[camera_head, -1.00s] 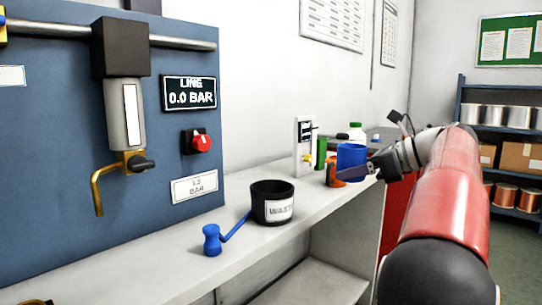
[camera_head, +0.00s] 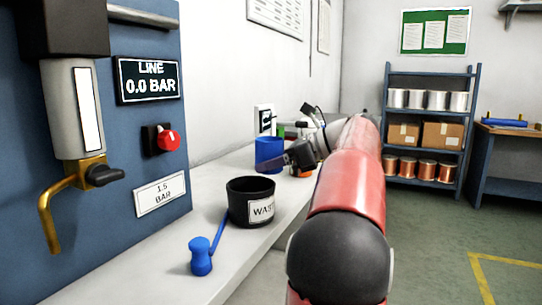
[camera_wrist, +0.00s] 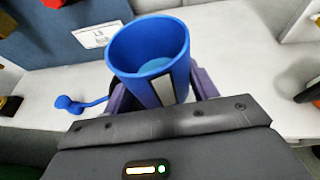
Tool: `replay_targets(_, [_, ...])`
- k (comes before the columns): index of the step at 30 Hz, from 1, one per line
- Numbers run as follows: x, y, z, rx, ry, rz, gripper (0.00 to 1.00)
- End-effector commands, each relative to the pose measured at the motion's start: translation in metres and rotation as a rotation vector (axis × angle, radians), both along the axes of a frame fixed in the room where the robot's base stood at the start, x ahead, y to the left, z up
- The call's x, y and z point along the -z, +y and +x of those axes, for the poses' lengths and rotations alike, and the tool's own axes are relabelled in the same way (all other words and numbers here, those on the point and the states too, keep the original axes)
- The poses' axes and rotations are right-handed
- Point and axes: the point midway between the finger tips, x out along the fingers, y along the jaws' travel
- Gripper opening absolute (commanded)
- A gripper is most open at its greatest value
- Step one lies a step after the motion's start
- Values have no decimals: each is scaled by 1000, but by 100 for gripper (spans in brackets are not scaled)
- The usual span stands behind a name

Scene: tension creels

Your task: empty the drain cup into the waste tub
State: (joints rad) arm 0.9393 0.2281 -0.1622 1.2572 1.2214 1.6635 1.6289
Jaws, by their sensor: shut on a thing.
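The blue drain cup (camera_head: 268,152) is upright in my gripper (camera_head: 280,162), above the bench behind the waste tub. In the wrist view the cup (camera_wrist: 150,50) sits between the purple fingers (camera_wrist: 165,93), which are shut on it, and light blue liquid shows inside. The black waste tub (camera_head: 250,202) with a white label stands on the bench, nearer than the cup and apart from it. In the wrist view the tub is mostly hidden behind the cup.
A blue tool with a long handle (camera_head: 201,256) lies on the bench (camera_head: 178,285) in front of the tub. A blue panel with a brass tap (camera_head: 60,195) stands at the left. A shelf rack (camera_head: 425,150) is at the back right, with free floor before it.

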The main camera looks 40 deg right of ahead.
Motion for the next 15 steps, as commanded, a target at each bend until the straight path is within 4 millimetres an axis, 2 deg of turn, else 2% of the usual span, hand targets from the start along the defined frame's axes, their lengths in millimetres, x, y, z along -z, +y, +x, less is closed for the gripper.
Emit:
replay_targets(5, [11,1,0,-1,0,0,30])
replay_targets(15, [-4,-16,-2,-1,49,-404,30])
